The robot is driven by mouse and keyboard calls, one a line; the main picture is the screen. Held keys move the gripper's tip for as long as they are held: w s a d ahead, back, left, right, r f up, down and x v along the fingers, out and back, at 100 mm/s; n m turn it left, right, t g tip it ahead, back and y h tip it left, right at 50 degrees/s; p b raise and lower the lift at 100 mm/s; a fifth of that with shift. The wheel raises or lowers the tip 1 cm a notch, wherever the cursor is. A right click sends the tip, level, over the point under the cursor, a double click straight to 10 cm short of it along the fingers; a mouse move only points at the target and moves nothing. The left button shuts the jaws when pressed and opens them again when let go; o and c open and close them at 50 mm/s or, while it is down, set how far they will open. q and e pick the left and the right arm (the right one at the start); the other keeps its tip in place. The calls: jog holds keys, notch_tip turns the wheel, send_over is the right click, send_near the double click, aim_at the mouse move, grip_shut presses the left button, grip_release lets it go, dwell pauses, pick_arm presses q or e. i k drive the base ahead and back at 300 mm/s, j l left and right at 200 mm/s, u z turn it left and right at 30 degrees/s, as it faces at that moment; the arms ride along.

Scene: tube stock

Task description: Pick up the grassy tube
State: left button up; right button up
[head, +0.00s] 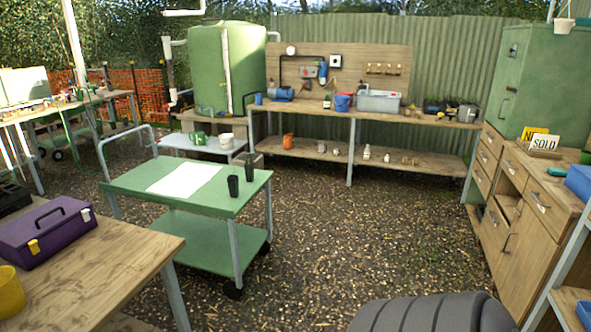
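I cannot make out a tube with grass in it in the head view. Two dark tube-shaped pots, a nearer one (233,187) and a farther one (249,170), stand upright and apart on the green trolley (135,183). No grass shows above their rims, and their insides are too dark to tell. A white sheet (185,179) lies flat beside them on the trolley top. Neither of my grippers is in view.
A wooden table (120,258) with a purple toolbox (45,231) and yellow pot (10,292) stands front left. A dark grey ribbed object (430,314) is at the bottom edge. Wooden drawers (530,205) line the right. The gravel between is clear.

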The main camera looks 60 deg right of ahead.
aim_at(249, 166)
jog(key=z, duration=1.55)
jog(key=i, duration=0.1)
